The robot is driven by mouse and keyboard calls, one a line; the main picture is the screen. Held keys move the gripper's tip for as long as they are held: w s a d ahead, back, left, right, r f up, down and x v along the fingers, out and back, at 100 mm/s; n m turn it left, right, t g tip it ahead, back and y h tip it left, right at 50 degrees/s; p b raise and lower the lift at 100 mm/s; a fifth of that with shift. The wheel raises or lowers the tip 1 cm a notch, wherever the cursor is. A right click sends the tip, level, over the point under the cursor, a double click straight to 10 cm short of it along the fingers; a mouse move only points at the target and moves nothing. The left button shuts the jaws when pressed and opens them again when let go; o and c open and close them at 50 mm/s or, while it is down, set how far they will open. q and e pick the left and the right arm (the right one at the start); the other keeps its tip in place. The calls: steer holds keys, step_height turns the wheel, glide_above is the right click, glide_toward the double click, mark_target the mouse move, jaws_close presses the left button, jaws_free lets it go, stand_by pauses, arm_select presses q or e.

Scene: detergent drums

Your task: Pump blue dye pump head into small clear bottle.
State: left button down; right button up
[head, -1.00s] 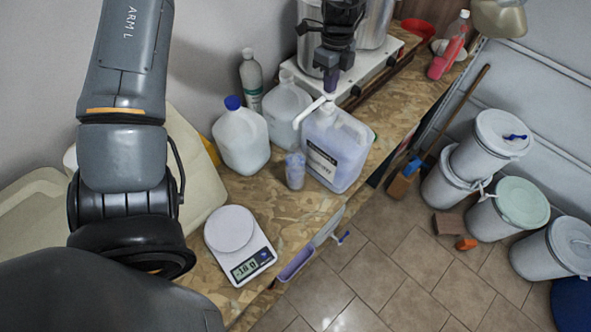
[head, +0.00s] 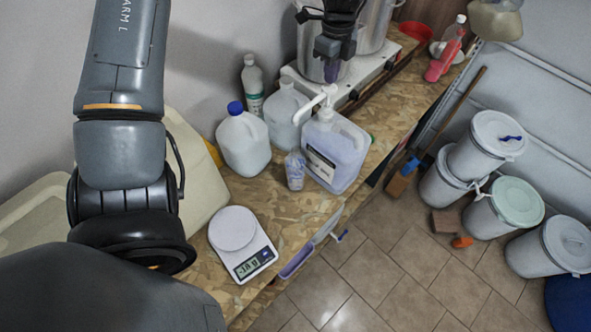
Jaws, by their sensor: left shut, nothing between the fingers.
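The white pump head (head: 327,92) tops a translucent jug (head: 345,152) of pale blue liquid with a label. Its spout points left. The small clear bottle (head: 295,171) stands upright on the bench against the jug's left side, below the spout; it looks faintly bluish. My left gripper (head: 331,77) reaches down from the top edge, shut and empty, its tips just over the pump head. I cannot tell whether they touch it. My right gripper is not in view.
Several jugs and bottles, one a blue-capped jug (head: 243,140), stand behind. A scale (head: 233,229) is at the front left. A steel pot (head: 378,28) and burner stand at the back. White drums (head: 487,145) are on the floor at right.

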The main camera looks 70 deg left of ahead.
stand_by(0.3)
arm_select(q)
step_height(320, 180, up, 6)
steer(key=p, duration=0.4)
stand_by(0.3)
steer(key=shift+d, duration=0.1)
stand_by(0.4)
